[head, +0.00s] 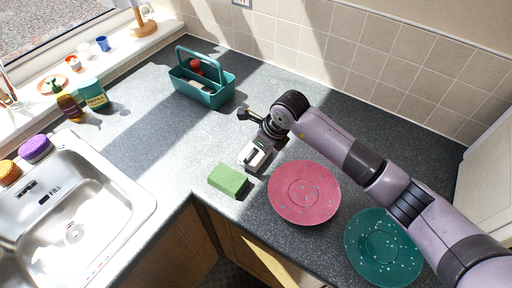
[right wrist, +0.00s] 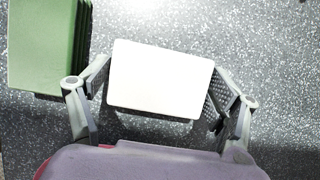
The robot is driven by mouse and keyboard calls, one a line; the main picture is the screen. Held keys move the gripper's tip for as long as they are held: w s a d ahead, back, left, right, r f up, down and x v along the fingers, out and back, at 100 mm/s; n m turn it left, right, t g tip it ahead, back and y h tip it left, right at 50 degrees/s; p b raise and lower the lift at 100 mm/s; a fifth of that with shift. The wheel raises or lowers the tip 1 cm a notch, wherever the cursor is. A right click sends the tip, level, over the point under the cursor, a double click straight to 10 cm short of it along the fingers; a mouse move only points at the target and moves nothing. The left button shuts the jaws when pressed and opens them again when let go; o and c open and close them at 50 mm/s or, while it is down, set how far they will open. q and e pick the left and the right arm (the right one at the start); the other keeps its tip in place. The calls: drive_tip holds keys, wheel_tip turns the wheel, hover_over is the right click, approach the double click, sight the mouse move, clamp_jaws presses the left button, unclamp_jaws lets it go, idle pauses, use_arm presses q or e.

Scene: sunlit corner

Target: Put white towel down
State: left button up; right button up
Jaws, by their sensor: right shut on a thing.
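The white towel shows as a small white block (right wrist: 160,80) between the fingers of my right gripper (right wrist: 159,92). Both fingers press on its sides, so the gripper is shut on it. In the head view the towel (head: 251,158) is partly hidden by my right gripper (head: 258,152), low over the grey counter just behind the green block. I cannot tell whether the towel touches the counter. My left gripper is not in view.
A green block (head: 228,180) lies close by; it also shows in the right wrist view (right wrist: 45,45). A pink plate (head: 304,205) and a teal plate (head: 384,250) lie to the right. A teal caddy (head: 219,94) stands behind. The sink (head: 110,205) is left. Counter between caddy and sink is clear.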

drive_tip(key=shift+f, duration=0.1)
drive_tip(key=o, duration=0.5)
drive_tip(key=shift+f, duration=0.1)
drive_tip(key=o, duration=0.4)
drive_tip(key=shift+o, duration=0.2)
drive_tip(key=shift+r, duration=0.3)
drive_tip(key=b+v, duration=0.2)
drive_tip(key=v, duration=1)
drive_tip(key=shift+b, duration=0.3)
